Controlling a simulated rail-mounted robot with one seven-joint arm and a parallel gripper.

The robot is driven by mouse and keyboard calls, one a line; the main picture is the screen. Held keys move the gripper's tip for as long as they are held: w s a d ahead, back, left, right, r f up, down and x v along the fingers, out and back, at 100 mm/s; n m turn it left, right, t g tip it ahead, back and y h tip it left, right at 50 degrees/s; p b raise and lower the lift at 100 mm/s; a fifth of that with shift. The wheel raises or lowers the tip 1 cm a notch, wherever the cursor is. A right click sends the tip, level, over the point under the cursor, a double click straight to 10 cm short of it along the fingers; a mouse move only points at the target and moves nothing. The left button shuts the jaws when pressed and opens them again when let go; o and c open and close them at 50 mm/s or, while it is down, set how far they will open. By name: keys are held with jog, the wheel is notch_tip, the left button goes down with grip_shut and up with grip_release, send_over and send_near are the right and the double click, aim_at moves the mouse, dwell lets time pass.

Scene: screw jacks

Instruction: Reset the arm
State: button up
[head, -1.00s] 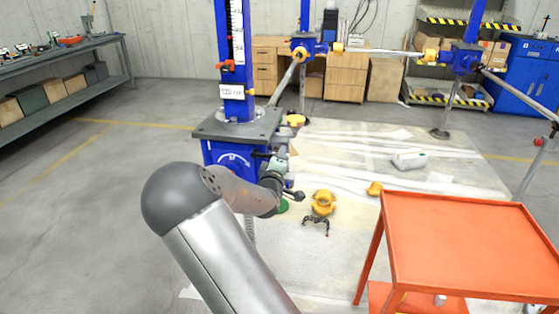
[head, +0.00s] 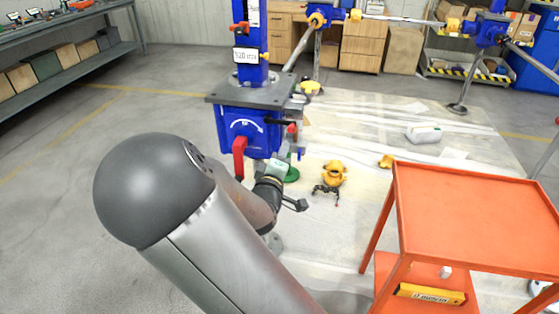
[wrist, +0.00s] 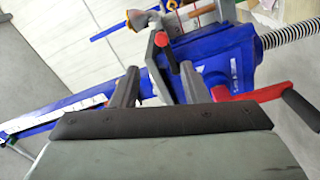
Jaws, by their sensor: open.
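My gripper (wrist: 158,74) is open in the wrist view, its two dark fingers reaching toward the blue screw jack (wrist: 220,55). A dark lever with a red tip (wrist: 160,40) shows beyond the gap between the fingers; I cannot tell whether anything touches. A red crank with a black grip (wrist: 285,95) is right of the fingers. In the head view the blue jack (head: 243,130) stands under a grey plate, with a red handle (head: 239,158) on its front. My arm (head: 215,240) bends up beside it and partly hides its lower part.
A workbench (head: 70,50) is at the left back; the left floor is clear.

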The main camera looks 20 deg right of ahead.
jog(key=shift+v, duration=0.95)
jog(key=s+a+f+m+g+y+p, duration=0.2)
jog(key=s+a+f+m+g+y, duration=0.4)
jog(key=y, duration=0.3)
jog(key=s+r+g, duration=0.3)
jog(key=s+g, duration=0.1)
jog(key=s, duration=0.6)
jog(key=s+a+r+m+g+y+p, duration=0.1)
jog(key=s+r+g, duration=0.2)
jog(key=s, duration=0.8)
jog(key=shift+a+r+m+g, duration=0.2)
jog(key=shift+r+m+g, duration=0.15)
jog(key=shift+g, duration=0.45)
